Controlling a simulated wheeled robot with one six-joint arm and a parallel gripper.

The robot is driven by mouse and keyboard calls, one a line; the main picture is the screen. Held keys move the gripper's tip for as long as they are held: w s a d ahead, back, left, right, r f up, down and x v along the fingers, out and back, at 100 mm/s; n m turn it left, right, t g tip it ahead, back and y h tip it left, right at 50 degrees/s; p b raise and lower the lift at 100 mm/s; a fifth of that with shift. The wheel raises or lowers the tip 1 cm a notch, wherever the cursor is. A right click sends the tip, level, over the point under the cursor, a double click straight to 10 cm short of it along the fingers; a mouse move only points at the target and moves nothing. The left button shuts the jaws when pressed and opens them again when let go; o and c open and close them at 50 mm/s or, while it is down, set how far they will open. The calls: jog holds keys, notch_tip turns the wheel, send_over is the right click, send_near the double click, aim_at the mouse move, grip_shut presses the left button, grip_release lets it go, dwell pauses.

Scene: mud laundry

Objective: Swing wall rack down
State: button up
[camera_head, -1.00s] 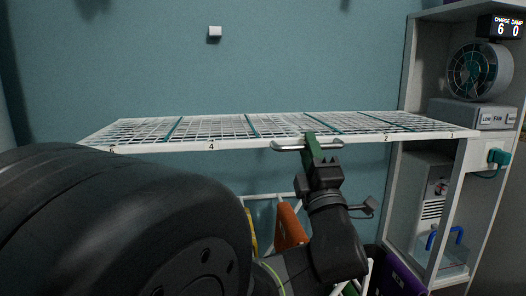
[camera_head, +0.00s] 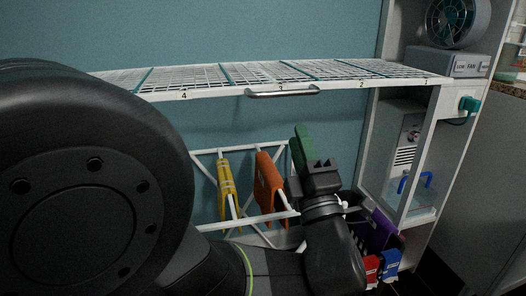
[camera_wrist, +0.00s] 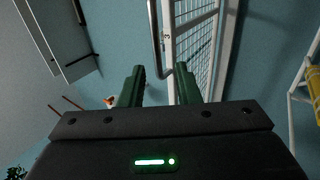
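The white wall rack (camera_head: 215,90) juts out level from the teal wall, its wire mesh crossed by green strips and its front edge numbered. A grey bar handle (camera_head: 283,91) is fixed at the middle of that edge. The rack's mesh (camera_wrist: 195,45) and the handle (camera_wrist: 157,40) also show in the wrist view, ahead of the fingers. My gripper (camera_head: 304,146) is below the handle and apart from it. In the wrist view its two green fingers (camera_wrist: 160,88) stand apart with nothing between them.
Below the rack, a white frame (camera_head: 205,152) holds a yellow item (camera_head: 227,184) and an orange item (camera_head: 267,184). A grey cabinet (camera_head: 400,125) with a fan (camera_head: 450,22) stands at the right. Red and blue items (camera_head: 389,262) lie low at the right.

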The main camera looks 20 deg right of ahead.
jog(key=shift+v, duration=1.35)
jog(key=shift+x, duration=6.8)
